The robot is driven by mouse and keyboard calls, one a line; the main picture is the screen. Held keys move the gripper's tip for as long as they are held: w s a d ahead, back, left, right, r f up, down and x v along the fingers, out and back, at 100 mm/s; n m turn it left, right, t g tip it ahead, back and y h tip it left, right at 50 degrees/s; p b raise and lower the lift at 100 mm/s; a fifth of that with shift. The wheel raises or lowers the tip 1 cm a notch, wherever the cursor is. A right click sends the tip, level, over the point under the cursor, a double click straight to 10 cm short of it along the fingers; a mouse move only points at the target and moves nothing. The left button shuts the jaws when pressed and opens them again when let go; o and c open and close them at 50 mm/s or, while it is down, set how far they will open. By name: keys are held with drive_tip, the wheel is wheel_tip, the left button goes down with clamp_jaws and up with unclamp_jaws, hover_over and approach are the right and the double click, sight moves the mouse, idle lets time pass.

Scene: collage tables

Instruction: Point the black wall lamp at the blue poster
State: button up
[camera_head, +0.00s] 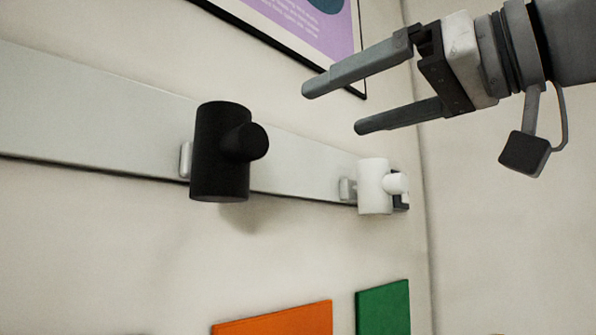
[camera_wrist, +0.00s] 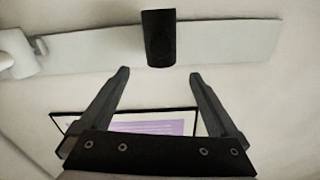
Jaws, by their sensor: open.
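The black wall lamp (camera_head: 218,165) is a short upright cylinder on a pale wall rail. A round black knob (camera_head: 247,142) sticks out of its side, toward the right and the camera. The lamp also shows in the wrist view (camera_wrist: 158,38), at top centre beyond the fingertips. My gripper (camera_head: 335,108) is open and empty, up and to the right of the black lamp, apart from it. In the wrist view its fingers (camera_wrist: 160,75) are spread with a gap between them. No plainly blue poster is in view.
A white lamp (camera_head: 372,188) sits farther right on the rail (camera_head: 90,110), near the wall corner. A framed lilac poster (camera_head: 335,45) with a dark teal shape hangs above. Orange (camera_head: 285,322) and green (camera_head: 383,310) panels are below. The wall between is bare.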

sight(256, 141)
drive_tip(key=p+x, duration=0.4)
drive_tip(key=x, duration=1.2)
drive_tip(key=shift+w+a, duration=0.2)
drive_tip(key=shift+a, duration=0.05)
clamp_jaws()
